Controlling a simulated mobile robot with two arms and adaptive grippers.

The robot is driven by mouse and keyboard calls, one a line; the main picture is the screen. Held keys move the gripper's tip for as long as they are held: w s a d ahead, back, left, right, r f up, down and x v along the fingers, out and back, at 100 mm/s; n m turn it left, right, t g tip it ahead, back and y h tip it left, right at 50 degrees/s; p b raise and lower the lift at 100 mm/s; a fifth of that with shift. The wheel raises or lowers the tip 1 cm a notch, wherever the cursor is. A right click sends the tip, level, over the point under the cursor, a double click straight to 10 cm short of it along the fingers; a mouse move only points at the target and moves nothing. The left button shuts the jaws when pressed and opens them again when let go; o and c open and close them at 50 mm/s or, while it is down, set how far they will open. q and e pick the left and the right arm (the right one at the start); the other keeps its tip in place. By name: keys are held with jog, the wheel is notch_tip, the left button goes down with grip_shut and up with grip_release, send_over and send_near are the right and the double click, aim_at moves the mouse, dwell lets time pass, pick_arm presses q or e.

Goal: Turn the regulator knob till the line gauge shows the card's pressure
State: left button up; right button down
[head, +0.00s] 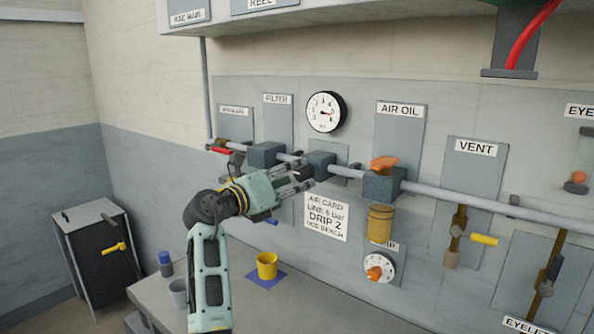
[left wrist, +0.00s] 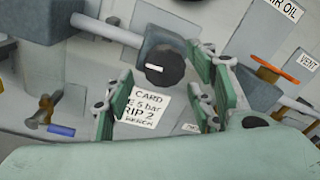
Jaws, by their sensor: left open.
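The regulator knob (left wrist: 165,65) is round and black with a white mark, on a grey block on the pipe. In the head view the knob is mostly hidden behind my left gripper (head: 302,178). My left gripper (left wrist: 155,95) is open and empty, its fingers apart, with the knob just beyond the fingertips; I cannot tell whether they touch. The line gauge (head: 324,112) is a white dial above the pipe; its needle points roughly right, its exact reading too small to tell. The card (head: 326,216) reads LINE, 5 or 6 bar, and DRIP 2. My right gripper is out of view.
The pipe (head: 450,194) runs along the wall. A red-handled valve (head: 222,150) is at left. A yellow cup (head: 267,265) stands on the bench.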

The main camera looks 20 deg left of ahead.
pick_arm(q)
jog(key=shift+x, duration=1.1)
jog(key=c, duration=1.1)
jog(key=shift+o, duration=0.2)
jog(key=p, duration=0.3)
jog(key=shift+a+r+n, duration=0.1)
jog(key=shift+r+n, duration=0.15)
jog(key=shift+n, duration=0.15)
jog(key=shift+f+n+p, duration=0.2)
jog(key=shift+n+p, duration=0.1)
jog(key=shift+f, duration=0.15)
